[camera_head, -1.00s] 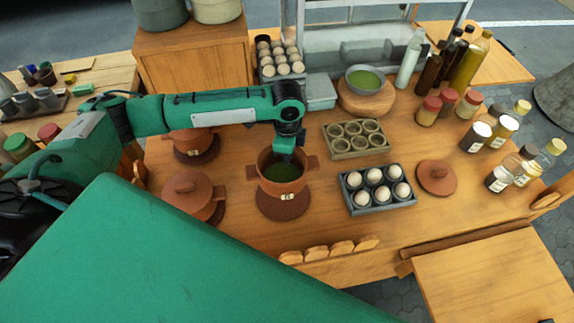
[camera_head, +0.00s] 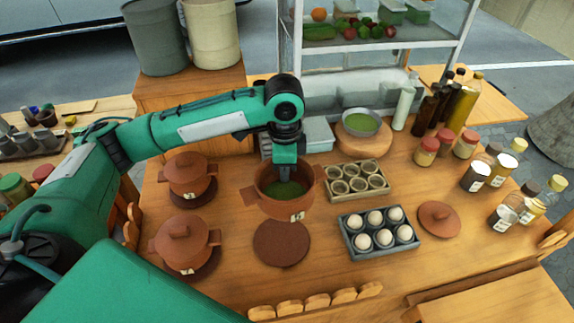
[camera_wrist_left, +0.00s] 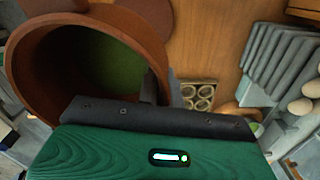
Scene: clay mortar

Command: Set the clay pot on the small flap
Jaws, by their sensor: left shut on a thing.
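An open brown clay pot (camera_head: 284,203) with green contents, two side handles and a small label is in my left gripper (camera_head: 286,172). The gripper comes from above and is shut on the pot's far rim. The pot hangs upright above and behind a bare round brown mat (camera_head: 282,245). In the left wrist view the pot (camera_wrist_left: 40,75) fills the upper left, and a gripper finger (camera_wrist_left: 150,92) reaches its rim; the other finger is hidden. A wooden flap (camera_head: 495,288) juts from the table's front right; another board (camera_head: 500,102) shows at the back right. My right gripper is out of view.
Two lidded clay pots (camera_head: 186,175) (camera_head: 183,245) stand left of the held pot. An egg tray (camera_head: 378,232), a cup tray (camera_head: 356,182) and a loose clay lid (camera_head: 439,218) lie to the right. Jars and bottles (camera_head: 480,170) crowd the right side. The front right flap is bare.

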